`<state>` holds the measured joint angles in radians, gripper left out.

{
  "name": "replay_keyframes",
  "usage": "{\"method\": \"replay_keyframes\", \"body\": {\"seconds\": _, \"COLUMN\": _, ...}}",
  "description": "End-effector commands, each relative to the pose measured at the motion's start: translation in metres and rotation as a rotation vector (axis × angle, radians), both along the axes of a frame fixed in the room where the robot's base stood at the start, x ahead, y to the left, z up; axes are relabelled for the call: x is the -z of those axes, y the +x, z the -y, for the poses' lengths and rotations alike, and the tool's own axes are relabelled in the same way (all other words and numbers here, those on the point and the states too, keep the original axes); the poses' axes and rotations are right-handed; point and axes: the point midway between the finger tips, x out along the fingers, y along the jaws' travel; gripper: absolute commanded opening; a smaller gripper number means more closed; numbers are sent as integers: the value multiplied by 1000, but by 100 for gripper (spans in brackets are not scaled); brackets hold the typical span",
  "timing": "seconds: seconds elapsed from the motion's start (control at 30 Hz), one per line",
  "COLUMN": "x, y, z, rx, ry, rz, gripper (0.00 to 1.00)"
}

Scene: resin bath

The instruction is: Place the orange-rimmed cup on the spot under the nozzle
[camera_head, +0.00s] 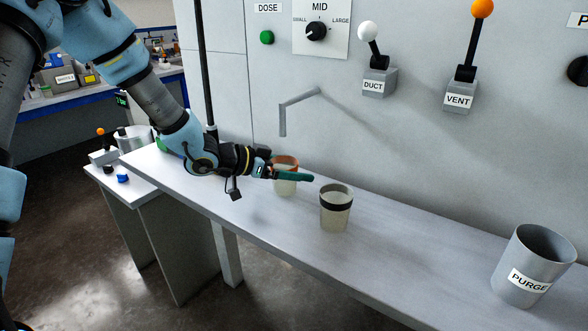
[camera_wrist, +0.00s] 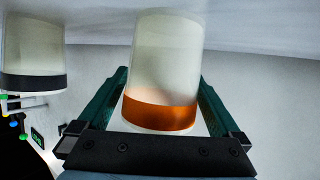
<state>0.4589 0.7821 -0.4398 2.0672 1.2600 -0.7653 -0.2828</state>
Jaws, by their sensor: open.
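The orange-rimmed cup (camera_head: 286,188) is pale and translucent and stands upright on the bench, below the bent grey nozzle (camera_head: 283,122) in the head view. My gripper (camera_head: 297,174) is at the cup, with one green finger crossing in front of it. In the wrist view, which looks upside down, the cup (camera_wrist: 166,65) stands between the two fingers of my gripper (camera_wrist: 163,85). The fingers are open, with a narrow gap showing beside the cup. The spot under the nozzle is not distinguishable, so I cannot tell whether the cup is on it.
A black-banded cup (camera_head: 335,215) stands just right of the gripper; it also shows in the wrist view (camera_wrist: 32,50). A grey PURGE bin (camera_head: 523,285) stands at the bench's right end. The wall carries a DUCT lever (camera_head: 375,78) and VENT lever (camera_head: 462,90). Bench between black-banded cup and bin is clear.

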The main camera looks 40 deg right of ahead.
Motion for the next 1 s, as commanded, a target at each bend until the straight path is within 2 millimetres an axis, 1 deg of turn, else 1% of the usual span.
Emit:
{"method": "replay_keyframes", "body": {"seconds": 0.13, "x": -3, "y": 1, "z": -1, "rx": -1, "ry": 0, "rz": 0, "gripper": 100}}
{"method": "replay_keyframes", "body": {"seconds": 0.23, "x": -6, "y": 4, "z": -10, "rx": -2, "ry": -1, "rz": 3, "gripper": 100}}
{"method": "replay_keyframes", "body": {"seconds": 0.37, "x": -14, "y": 11, "z": -32, "rx": -4, "ry": -1, "rz": 4, "gripper": 100}}
{"method": "replay_keyframes", "body": {"seconds": 0.6, "x": -34, "y": 24, "z": -77, "rx": -3, "ry": -1, "rz": 3, "gripper": 100}}
{"method": "replay_keyframes", "body": {"seconds": 0.7, "x": -40, "y": 27, "z": -90, "rx": -2, "ry": -1, "rz": 3, "gripper": 100}}
{"method": "replay_keyframes", "body": {"seconds": 0.83, "x": -45, "y": 31, "z": -102, "rx": -2, "ry": 0, "rz": 2, "gripper": 100}}
{"method": "replay_keyframes", "body": {"seconds": 1.0, "x": -48, "y": 31, "z": -107, "rx": 1, "ry": 0, "rz": 0, "gripper": 100}}
